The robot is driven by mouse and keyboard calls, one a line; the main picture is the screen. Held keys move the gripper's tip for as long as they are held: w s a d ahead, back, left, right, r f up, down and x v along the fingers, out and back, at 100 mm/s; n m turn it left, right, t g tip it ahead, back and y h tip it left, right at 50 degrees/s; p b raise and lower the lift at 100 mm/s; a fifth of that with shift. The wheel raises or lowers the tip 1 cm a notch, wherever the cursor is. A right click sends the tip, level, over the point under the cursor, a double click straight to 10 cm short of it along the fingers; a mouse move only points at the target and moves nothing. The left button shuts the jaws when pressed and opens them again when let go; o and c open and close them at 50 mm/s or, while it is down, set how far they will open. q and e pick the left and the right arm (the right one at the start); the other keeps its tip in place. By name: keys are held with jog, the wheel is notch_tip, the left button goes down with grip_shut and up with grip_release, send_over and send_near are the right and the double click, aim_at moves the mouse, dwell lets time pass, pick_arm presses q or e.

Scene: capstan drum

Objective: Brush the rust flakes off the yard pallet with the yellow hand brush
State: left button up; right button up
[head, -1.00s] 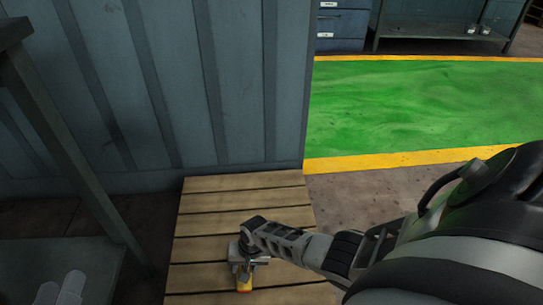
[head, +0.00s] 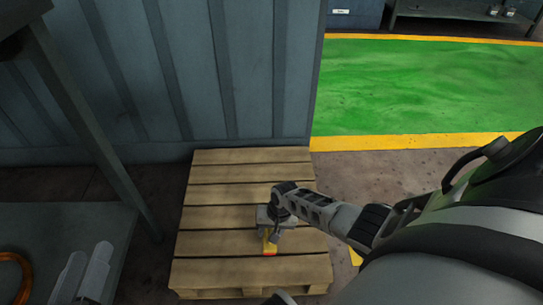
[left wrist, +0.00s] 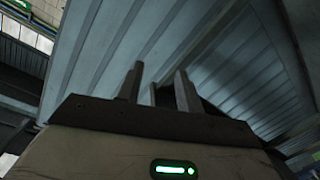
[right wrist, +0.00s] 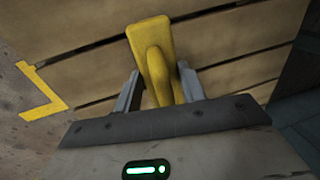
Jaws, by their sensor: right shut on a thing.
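The yard pallet (head: 215,217) is a slatted wooden platform on the floor in the middle of the head view. My right gripper (head: 268,229), on the arm from the right, is over its front right part. It is shut on the yellow hand brush (head: 269,244), which has a red-orange end. The brush's yellow handle (right wrist: 152,45) shows between the fingers in the right wrist view; its bristles are hidden. I cannot tell whether it touches the slats. My left gripper (left wrist: 158,88) is empty, fingers apart, facing a blue corrugated wall. No rust flakes can be made out.
The blue corrugated wall (head: 200,70) stands behind the pallet. A grey bench (head: 60,235) at left holds a coiled orange hose (head: 14,277) and pale grey finger-shaped items (head: 95,272). A green floor area (head: 420,90) with yellow borders lies at back right.

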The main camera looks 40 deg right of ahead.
jog(key=shift+r+p, duration=0.35)
jog(key=shift+r, duration=0.4)
jog(key=shift+r+p, duration=0.35)
jog(key=shift+p, duration=0.05)
notch_tip(320, 180, up, 3)
jog(key=p, duration=0.3)
jog(key=shift+r, duration=0.1)
pick_arm(q)
jog(key=f, duration=0.1)
jog(key=a+f+m+g+y, duration=0.1)
jog(key=s+f+y, duration=0.1)
jog(key=shift+a+m+g, duration=0.3)
jog(key=shift+g, duration=0.1)
